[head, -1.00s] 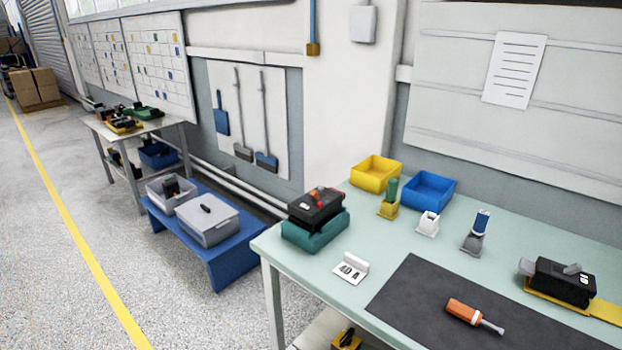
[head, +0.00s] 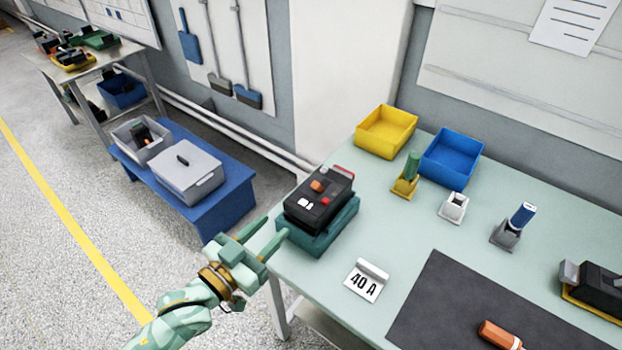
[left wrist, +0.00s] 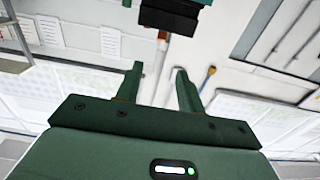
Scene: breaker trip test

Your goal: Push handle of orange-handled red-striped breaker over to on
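The black breaker (head: 326,209) with a red stripe (head: 343,170) at its far end and an orange handle (head: 317,186) sits on a teal base (head: 318,241) at the table's left corner. My left gripper (head: 275,228) is open and empty, its fingers pointing toward the near left side of the base. It looks close to the base; I cannot tell whether it touches. In the left wrist view the open fingers (left wrist: 159,70) are apart with nothing between them, and a dark block (left wrist: 170,17), apparently the breaker, shows beyond them at the top. My right gripper is not in view.
A 40 A card (head: 365,282) stands right of the breaker. Behind are a yellow bin (head: 386,131) and a blue bin (head: 450,157). A blue bench (head: 222,208) stands left of the table.

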